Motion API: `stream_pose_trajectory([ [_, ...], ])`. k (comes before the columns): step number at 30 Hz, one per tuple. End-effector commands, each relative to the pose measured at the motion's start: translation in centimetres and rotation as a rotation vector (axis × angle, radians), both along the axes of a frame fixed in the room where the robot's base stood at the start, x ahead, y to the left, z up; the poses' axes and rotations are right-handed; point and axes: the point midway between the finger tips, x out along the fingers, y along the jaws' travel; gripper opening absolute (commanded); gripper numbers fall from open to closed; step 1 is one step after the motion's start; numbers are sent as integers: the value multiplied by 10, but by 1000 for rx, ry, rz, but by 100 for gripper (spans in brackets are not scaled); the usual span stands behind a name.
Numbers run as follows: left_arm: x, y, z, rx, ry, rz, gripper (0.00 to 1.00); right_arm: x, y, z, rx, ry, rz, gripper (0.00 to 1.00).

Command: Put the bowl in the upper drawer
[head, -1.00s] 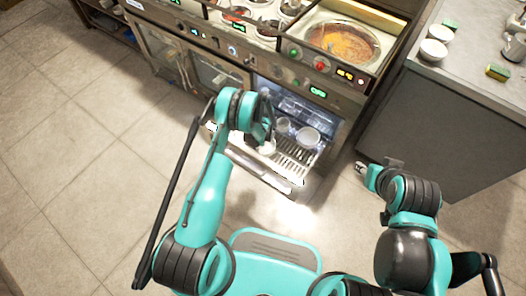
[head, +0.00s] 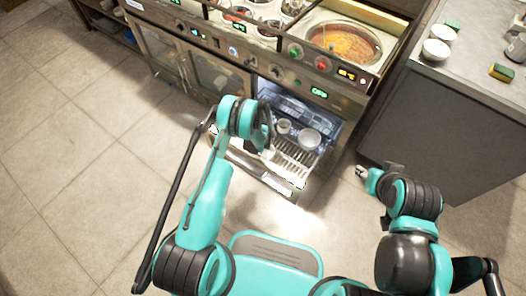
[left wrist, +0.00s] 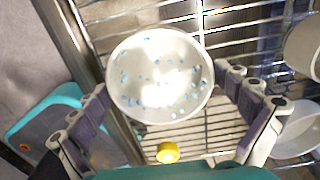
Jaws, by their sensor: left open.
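A white bowl (left wrist: 160,75) with small blue specks lies between the spread fingers of my left gripper (left wrist: 165,112) in the left wrist view. The gripper is open, with a finger on each side of the bowl's rim. A pulled-out wire rack drawer (head: 298,160) with a light inside shows below the bowl. In the head view my left forearm hides much of the left gripper, and a small white piece of the bowl (head: 267,154) shows beside it. My right gripper (head: 361,172) is over the floor right of the drawer, too small to read.
Other pale dishes (head: 309,138) stand in the rack behind and to the right of the bowl. The cooking counter (head: 275,70) is above the drawer. A grey side counter (head: 470,75) with two white bowls (head: 436,50) and sponges (head: 501,72) is at right. Floor at left is clear.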

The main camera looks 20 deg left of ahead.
Motion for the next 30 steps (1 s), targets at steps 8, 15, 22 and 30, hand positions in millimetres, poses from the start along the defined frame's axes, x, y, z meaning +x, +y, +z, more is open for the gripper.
stream_pose_trajectory([
  [8, 0, 0, 37, 0, 0, 0, 100, 0, 0, 15, 0, 0, 0, 40],
  [15, 0, 0, 89, 0, 0, 0, 100, 0, 0, 34, 0, 0, 0, 40],
  [22, 0, 0, 117, 0, 0, 1, 100, 0, 0, 42, 0, 0, 0, 40],
  [30, 8, 0, 185, -4, -49, 149, 100, 0, 0, 42, 0, 0, 0, 40],
])
